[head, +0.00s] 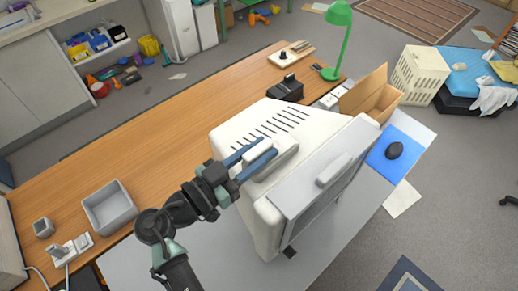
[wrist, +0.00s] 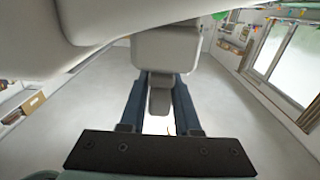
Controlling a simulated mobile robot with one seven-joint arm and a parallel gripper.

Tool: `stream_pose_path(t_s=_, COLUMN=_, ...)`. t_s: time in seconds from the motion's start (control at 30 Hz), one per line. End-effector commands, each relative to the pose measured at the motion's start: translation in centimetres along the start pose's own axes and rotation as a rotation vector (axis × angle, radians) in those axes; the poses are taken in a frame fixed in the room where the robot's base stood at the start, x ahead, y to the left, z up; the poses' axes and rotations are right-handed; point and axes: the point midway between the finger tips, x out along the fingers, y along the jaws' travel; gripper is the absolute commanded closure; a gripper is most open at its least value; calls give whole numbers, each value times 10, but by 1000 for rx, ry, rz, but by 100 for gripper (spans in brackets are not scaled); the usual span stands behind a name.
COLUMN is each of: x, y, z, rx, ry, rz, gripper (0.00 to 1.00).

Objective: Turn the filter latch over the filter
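A large white boxy machine (head: 238,128) with slots in its top stands on the desk. A grey framed panel (head: 297,198), perhaps the filter, lies against its near right side, with a pale raised block (head: 334,170) on it. A white rounded latch-like piece (head: 286,153) sits on the machine's top, at my gripper. My gripper (head: 268,147) has its two blue fingers apart at this piece.
The wooden desk (head: 130,150) holds a grey tray (head: 109,207) at left, a black device (head: 286,89) behind the machine, and a green lamp (head: 340,45). The desk's left middle is clear.

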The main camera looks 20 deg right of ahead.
Motion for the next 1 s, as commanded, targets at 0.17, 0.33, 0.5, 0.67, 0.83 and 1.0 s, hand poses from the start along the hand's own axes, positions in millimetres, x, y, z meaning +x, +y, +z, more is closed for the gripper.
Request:
stream_pose_path(t_s=0.17, x=0, y=0, z=0, rx=0, ry=0, rz=0, gripper=100)
stream_pose_path(t_s=0.33, x=0, y=0, z=0, rx=0, ry=0, rz=0, gripper=100)
stream_pose_path(t_s=0.5, x=0, y=0, z=0, rx=0, ry=0, rz=0, gripper=100)
stream_pose_path(t_s=0.67, x=0, y=0, z=0, rx=0, ry=0, rz=-1, gripper=100)
stream_pose_path(t_s=0.83, x=0, y=0, z=0, rx=0, ry=0, rz=-1, gripper=100)
stream_pose_path(t_s=1.0, x=0, y=0, z=0, rx=0, ry=0, rz=-1, gripper=100)
